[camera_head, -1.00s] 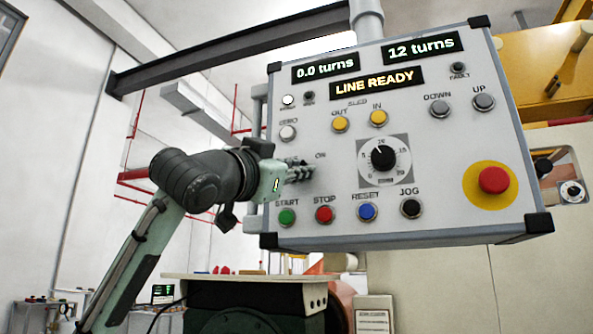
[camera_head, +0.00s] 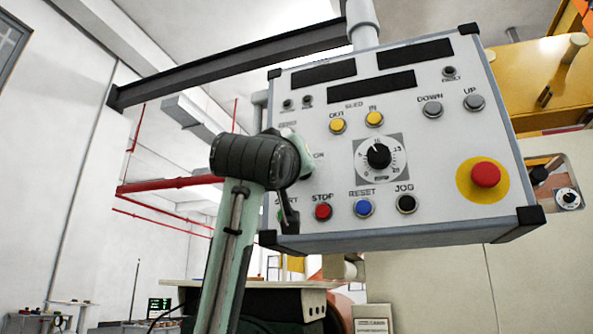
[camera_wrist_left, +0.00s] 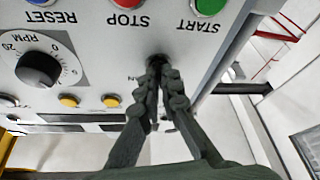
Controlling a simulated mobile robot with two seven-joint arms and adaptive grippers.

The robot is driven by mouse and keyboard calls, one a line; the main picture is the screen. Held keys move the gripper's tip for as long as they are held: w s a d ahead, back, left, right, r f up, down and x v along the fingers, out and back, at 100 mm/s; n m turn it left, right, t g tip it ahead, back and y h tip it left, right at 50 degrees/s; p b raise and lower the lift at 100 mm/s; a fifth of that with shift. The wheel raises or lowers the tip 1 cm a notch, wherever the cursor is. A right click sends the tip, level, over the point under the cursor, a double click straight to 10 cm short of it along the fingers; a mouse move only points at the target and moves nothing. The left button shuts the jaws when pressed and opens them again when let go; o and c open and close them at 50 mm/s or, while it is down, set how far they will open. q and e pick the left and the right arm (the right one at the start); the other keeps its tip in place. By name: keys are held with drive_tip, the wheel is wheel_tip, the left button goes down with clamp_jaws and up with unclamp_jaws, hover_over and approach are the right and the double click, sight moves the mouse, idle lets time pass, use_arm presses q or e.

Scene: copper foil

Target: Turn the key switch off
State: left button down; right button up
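The key switch (camera_wrist_left: 157,60) shows in the left wrist view as a small dark part on the grey control panel (camera_head: 440,148), mostly covered by my fingertips. My left gripper (camera_wrist_left: 162,73) has its two fingers drawn close together at the tips around the key. The panel's displays (camera_head: 323,73), (camera_head: 415,51) and (camera_head: 372,86) are dark. My right gripper is not in view.
Near the key are the green START button (camera_wrist_left: 209,5), the red STOP button (camera_wrist_left: 129,4) and the RPM dial (camera_head: 378,156). A red emergency button (camera_head: 485,175) is at lower right. Free air lies left of the panel.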

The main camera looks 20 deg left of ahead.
use_arm(q)
drive_tip(key=shift+r+n+y, duration=0.1)
drive_tip(key=shift+n+y, duration=0.6)
drive_tip(key=shift+n, duration=0.8)
drive_tip(key=shift+g, duration=0.3)
drive_tip(key=c, duration=1.7)
unclamp_jaws()
drive_tip(key=shift+w, duration=0.15)
drive_tip(key=shift+c, duration=0.2)
drive_tip(key=v, duration=1.2)
